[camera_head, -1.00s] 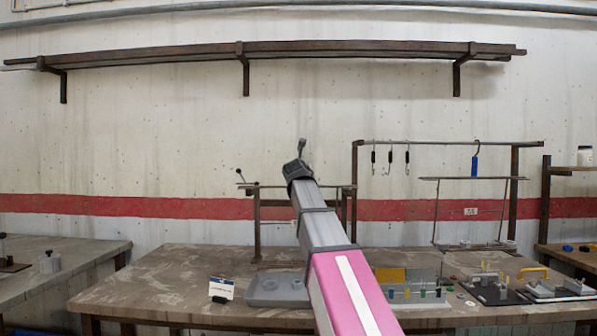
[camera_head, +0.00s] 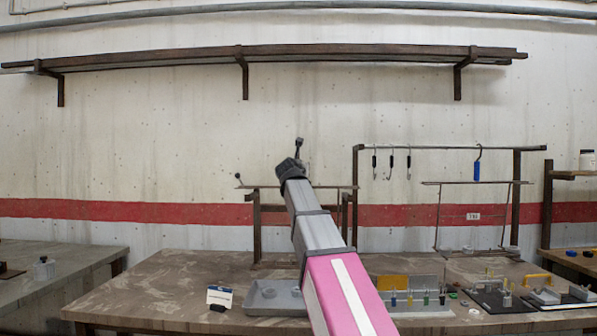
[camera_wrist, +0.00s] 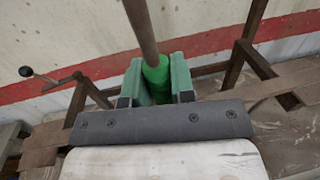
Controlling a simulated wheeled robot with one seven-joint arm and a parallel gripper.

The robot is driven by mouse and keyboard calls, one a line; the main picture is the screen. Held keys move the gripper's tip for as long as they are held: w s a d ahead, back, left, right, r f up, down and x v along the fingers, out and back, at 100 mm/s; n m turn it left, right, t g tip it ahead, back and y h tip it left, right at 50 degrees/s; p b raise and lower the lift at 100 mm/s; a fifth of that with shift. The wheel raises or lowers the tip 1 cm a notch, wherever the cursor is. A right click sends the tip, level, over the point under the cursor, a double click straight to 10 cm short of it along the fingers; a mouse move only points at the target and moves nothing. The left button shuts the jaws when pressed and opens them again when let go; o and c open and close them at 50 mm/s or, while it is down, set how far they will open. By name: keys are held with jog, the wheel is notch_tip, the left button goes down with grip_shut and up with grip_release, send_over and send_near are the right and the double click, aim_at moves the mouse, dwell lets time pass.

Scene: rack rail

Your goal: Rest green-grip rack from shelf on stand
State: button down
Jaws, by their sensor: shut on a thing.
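My gripper (camera_wrist: 157,84) is shut on a green grip (camera_wrist: 158,72) in the wrist view. A brown rod (camera_wrist: 141,25) rises from the grip and leaves the picture at the top; the rest of the held rack is out of that view. In the head view my gripper (camera_head: 291,168) is in front of a brown stand (camera_head: 257,220), near its top bar, and a short dark piece sticks up above it. My arm hides the stand's middle. The long wall shelf (camera_head: 150,60) is high above, with nothing visible on it.
On the right a rail (camera_head: 450,148) holds several hooks; a blue-grip hook (camera_head: 477,170) hangs near a thin tagged frame (camera_head: 439,215). The bench (camera_head: 150,280) carries a grey tray (camera_head: 262,297), a small card (camera_head: 220,296) and fixtures at right. Its left part is clear.

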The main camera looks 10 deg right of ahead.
jog(key=w+d+f, duration=0.1)
jog(key=w+f, duration=0.1)
jog(key=w, duration=0.5)
jog(key=shift+w+d+f, duration=0.15)
jog(key=shift+d+f, duration=0.1)
jog(key=shift+f, duration=0.05)
dwell(1.5)
jog(key=shift+f, duration=0.2)
dwell(0.5)
jog(key=c, duration=0.9)
grip_release()
